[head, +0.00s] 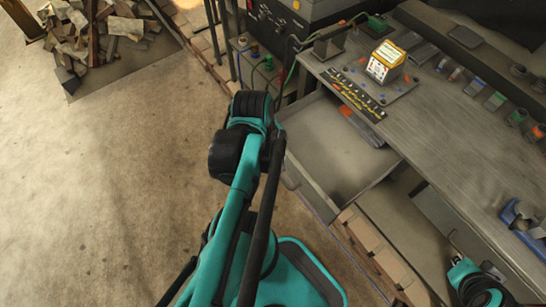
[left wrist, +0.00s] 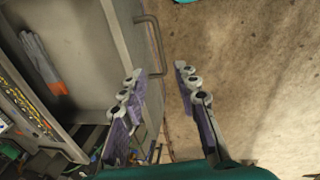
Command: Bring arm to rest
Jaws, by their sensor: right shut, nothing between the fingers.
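My left gripper (left wrist: 159,72) is open in the left wrist view, its two purple-padded fingers apart with no object held. Its fingertips show close to the bar handle (left wrist: 157,45) on the front of an open drawer (left wrist: 95,50); I cannot tell how far apart in depth they are. In the head view my teal and black arm reaches up the middle beside the same drawer (head: 335,150), and hides the left gripper. My right gripper (head: 480,288) is at the bottom right of the head view, low beside the workbench, partly cut off by the frame edge. It is shut and empty.
The workbench (head: 440,130) on the right carries a yellow-white box (head: 386,62) and several small tools. Gloves (left wrist: 42,62) lie in the drawer. A wood pile (head: 95,30) is at the back left. The concrete floor (head: 110,190) at left is clear.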

